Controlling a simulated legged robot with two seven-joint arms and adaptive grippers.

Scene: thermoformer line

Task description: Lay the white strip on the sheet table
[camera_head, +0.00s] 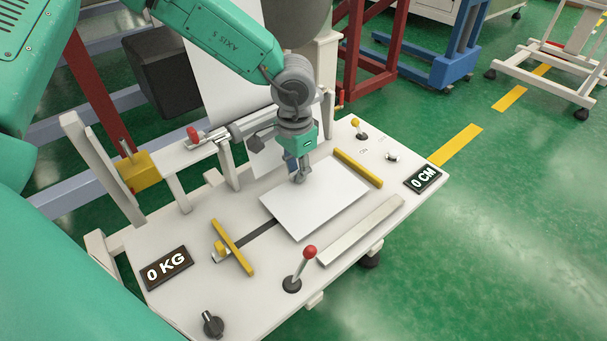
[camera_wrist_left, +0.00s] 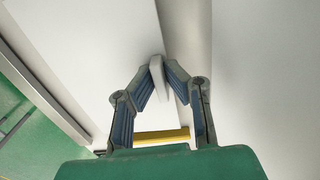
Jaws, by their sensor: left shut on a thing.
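The white strip (camera_head: 325,205) shows as a flat white sheet over the middle of the sheet table (camera_head: 185,290). I cannot tell whether all of it touches the top. My left gripper (camera_head: 300,178) points down at its back edge and is shut. In the left wrist view the fingertips (camera_wrist_left: 158,75) meet on a thin pale piece, which looks like part of the white strip; the fingers hide much of it. White surfaces fill both sides of that view. My right gripper is not in view.
Yellow bars flank the sheet on the left (camera_head: 232,247) and right (camera_head: 358,168). A pale bar (camera_head: 361,230) lies along the front. A red-knobbed lever (camera_head: 300,266) stands at the front edge. Displays read 0 KG (camera_head: 166,268) and 0 CM (camera_head: 423,178). White film (camera_head: 215,90) hangs behind.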

